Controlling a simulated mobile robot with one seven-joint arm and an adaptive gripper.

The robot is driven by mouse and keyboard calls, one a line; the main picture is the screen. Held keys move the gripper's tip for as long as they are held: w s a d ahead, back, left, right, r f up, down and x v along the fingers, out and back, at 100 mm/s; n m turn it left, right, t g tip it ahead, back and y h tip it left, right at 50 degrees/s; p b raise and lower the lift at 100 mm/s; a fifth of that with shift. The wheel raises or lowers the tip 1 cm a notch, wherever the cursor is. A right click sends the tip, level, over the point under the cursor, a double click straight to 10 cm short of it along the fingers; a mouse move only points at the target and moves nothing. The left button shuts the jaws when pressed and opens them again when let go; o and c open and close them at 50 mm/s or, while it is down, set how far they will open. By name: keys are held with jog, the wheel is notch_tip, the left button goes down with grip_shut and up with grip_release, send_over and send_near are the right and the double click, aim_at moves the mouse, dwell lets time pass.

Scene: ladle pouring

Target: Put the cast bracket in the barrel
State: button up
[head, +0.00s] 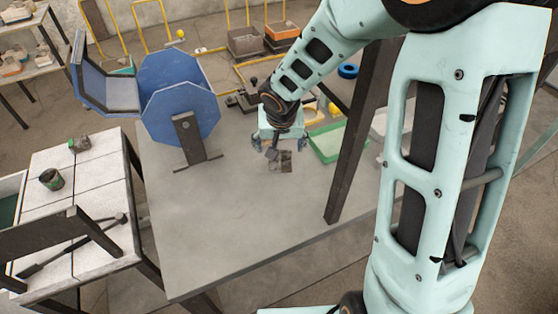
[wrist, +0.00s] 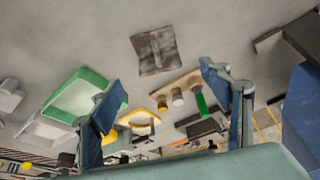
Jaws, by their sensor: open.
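A rough grey-brown angled piece, which looks like the cast bracket (head: 284,164), lies on the grey table just below my gripper. In the wrist view the bracket (wrist: 155,50) lies flat with a crease, apart from the fingers. My gripper (head: 274,145) is open and empty above the table; in the wrist view its two blue-padded fingers (wrist: 162,95) are spread wide. The blue many-sided barrel (head: 180,98) stands on a dark stand at the table's left, with a blue chute at its side. Its inside cannot be seen. Part of the blue body shows in the wrist view (wrist: 302,118).
A green tray (head: 325,155) lies right of my gripper, near a dark post (head: 355,140). The wrist view shows a board with pegs (wrist: 176,90) and a white tray (wrist: 42,128). A side bench at left holds a can (head: 51,179) and a hammer (head: 75,243). The table's front is clear.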

aim_at(280, 156)
jog(key=x, duration=0.2)
jog(key=shift+w+f, duration=0.15)
jog(key=shift+f, duration=0.15)
jog(key=x, duration=0.2)
jog(key=b+x, duration=0.1)
jog(key=x, duration=0.1)
jog(key=shift+s+f, duration=0.15)
jog(key=shift+s, duration=0.05)
jog(key=shift+w+f, duration=0.3)
jog(key=shift+f, duration=0.15)
jog(key=shift+c, duration=0.4)
jog(key=c, duration=1.4)
jog(key=shift+r, duration=0.1)
